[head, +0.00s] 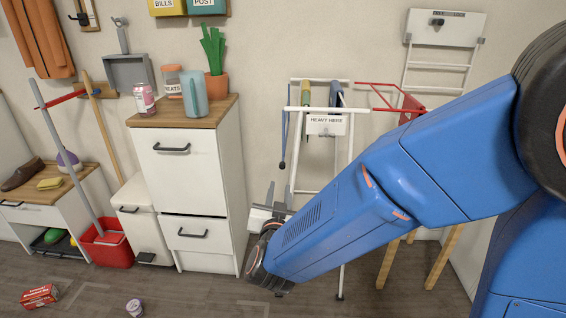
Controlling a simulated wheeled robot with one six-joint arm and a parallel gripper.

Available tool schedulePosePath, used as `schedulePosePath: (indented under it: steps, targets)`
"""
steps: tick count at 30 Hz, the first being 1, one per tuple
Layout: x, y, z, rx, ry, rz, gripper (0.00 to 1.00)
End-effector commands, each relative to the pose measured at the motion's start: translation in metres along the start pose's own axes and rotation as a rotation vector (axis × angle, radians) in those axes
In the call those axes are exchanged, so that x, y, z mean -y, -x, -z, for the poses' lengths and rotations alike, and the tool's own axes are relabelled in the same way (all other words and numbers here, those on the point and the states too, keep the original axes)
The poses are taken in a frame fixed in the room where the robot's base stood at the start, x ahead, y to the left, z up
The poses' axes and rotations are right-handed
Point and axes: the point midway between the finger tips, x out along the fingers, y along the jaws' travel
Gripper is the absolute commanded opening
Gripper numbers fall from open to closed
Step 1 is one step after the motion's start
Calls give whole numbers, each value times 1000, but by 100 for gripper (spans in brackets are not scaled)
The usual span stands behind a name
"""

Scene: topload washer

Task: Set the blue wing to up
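A white drying rack (351,152) stands against the back wall, with a "HEAVY HERE" sign (327,124) on it. The blue wing (284,140) shows as a thin blue bar hanging down along the rack's left side. A red wing (390,97) sticks out roughly level at the rack's right. My gripper (268,208) is in front of the rack's lower left, below the blue bar's lower end. It appears apart from the bar. My arm hides much of the rack's lower part, and the finger gap is too small to read.
A white cabinet (188,170) stands close left of my gripper, with a jar, jug, can and plant on top. A white bin (135,218) and red bucket (106,245) are farther left. A red box (39,296) and a can (134,307) lie on the floor.

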Motion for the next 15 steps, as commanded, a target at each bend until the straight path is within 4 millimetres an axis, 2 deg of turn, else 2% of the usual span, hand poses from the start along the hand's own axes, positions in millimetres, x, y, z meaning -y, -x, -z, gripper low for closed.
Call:
schedulePosePath:
  steps: [4, 8, 15]
  targets:
    - [2, 5, -2, -33, 18, -19, 25]
    - [2, 0, -2, -37, 19, -24, 25]
    - [0, -32, 0, -37, 18, -25, 25]
